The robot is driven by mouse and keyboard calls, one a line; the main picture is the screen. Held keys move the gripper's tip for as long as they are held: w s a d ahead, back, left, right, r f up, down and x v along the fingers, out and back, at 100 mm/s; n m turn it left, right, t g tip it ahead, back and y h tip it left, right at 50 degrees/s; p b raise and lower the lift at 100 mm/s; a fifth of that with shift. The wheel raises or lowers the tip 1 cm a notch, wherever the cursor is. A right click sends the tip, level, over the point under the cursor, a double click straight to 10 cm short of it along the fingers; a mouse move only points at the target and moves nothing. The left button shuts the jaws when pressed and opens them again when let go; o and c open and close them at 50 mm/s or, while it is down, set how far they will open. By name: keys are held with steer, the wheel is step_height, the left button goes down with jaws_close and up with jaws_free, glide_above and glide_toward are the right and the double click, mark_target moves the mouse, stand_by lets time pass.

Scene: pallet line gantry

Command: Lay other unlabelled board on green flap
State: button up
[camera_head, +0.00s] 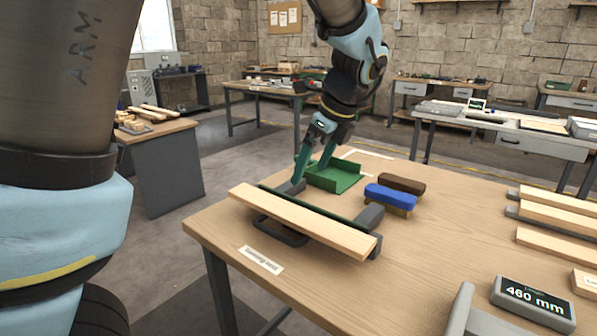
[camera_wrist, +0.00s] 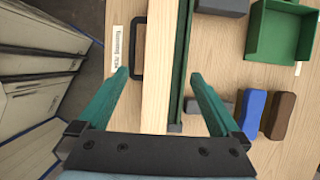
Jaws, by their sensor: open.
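A pale, plain board (camera_head: 310,225) lies across a fixture on the near side of the table; no label shows on its visible faces. It also shows in the wrist view (camera_wrist: 157,60), running away from my gripper. A dark green strip (camera_wrist: 182,65), seemingly the flap, runs along its far side; whether it extends under the board is hidden. My gripper (camera_head: 310,172) is open and empty above the fixture. In the wrist view, its fingers (camera_wrist: 160,76) stand apart on either side of the board and strip. More pale boards (camera_head: 557,215) lie at the table's right.
A green tray (camera_head: 345,178), a blue brush (camera_head: 388,197) and a brown brush (camera_head: 402,183) stand behind the fixture. A dark handle (camera_head: 278,233) sticks out in front. A display reading 460 mm (camera_head: 533,300) stands at the near right. The table between fixture and right-hand boards is clear.

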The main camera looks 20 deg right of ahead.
steer(key=w+a+f+n+g+h, duration=0.1)
steer(key=w+a+f+n, duration=0.15)
steer(key=a+n, duration=0.55)
steer(key=w+a+f+n+g, duration=0.1)
steer(key=w+a+f+n, duration=0.15)
steer(key=a+n, duration=0.55)
steer(key=s+a+f+n, duration=0.2)
steer(key=a+n, duration=0.4)
steer(key=a, duration=0.2)
steer(key=s+a+f+n+h, duration=0.1)
steer(key=s+a+f+n, duration=0.1)
steer(key=a+n, duration=0.5)
steer(key=shift+s+a+f, duration=0.2)
steer(key=shift+s+a, duration=0.35)
steer(key=shift+a, duration=0.15)
